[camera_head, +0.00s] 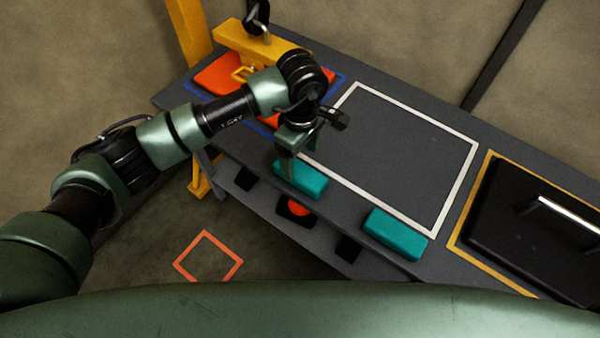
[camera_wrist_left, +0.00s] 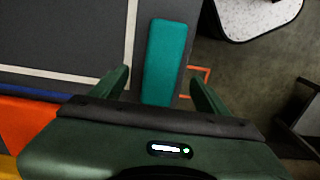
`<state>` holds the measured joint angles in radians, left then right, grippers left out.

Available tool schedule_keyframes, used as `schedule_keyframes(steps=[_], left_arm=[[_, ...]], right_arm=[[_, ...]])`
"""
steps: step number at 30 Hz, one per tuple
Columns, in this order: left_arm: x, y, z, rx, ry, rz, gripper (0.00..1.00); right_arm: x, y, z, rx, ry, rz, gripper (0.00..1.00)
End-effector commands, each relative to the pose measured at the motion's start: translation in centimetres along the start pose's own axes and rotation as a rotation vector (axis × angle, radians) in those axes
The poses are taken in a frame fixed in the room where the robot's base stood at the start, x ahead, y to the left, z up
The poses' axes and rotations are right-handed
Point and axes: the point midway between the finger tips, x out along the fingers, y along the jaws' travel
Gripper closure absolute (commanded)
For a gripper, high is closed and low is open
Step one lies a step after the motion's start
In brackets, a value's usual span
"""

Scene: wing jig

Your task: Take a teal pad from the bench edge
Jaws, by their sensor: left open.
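Two teal pads lie on the near edge of the dark grey bench (camera_head: 400,142). The left teal pad (camera_head: 303,179) is under my left gripper (camera_head: 288,165), and the right teal pad (camera_head: 396,234) lies apart from it near the white outline. In the left wrist view, one teal pad (camera_wrist_left: 165,58) lies lengthwise ahead of my left gripper (camera_wrist_left: 160,85), its near end between the two open fingers. The fingers stand to either side with gaps, and nothing is held. My right gripper is not in view.
A white outline (camera_head: 475,160) marks a clear area on the bench. A black case (camera_head: 495,230) with a light handle lies inside a yellow outline at right. Orange blocks (camera_head: 215,78) and a yellow fixture (camera_head: 255,45) stand at the far left. An orange square (camera_head: 208,234) marks the floor.

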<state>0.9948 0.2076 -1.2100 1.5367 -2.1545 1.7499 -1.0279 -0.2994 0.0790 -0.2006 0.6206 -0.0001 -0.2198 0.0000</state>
Motion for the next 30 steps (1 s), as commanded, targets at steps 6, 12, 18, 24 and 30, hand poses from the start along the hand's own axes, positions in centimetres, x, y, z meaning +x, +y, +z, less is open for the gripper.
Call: schedule_keyframes(steps=[6, 12, 18, 24, 30], left_arm=[[2.6, -0.3, 0.2, -0.002, -0.007, -0.004, 0.25], [5.4, -0.3, 0.1, -0.001, -0.006, 0.000, 0.25], [6.1, -0.2, 0.1, -0.001, -0.006, 0.002, 0.25], [6.0, -0.2, 0.1, -0.001, -0.006, 0.002, 0.52], [6.0, -0.2, 0.1, -0.001, -0.006, 0.003, 0.90]], right_arm=[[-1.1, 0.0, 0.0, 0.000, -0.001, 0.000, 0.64], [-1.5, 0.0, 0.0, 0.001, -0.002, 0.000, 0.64], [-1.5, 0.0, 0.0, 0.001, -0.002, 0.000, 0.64], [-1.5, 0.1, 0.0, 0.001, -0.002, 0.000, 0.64], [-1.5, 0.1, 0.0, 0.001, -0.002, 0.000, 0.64]])
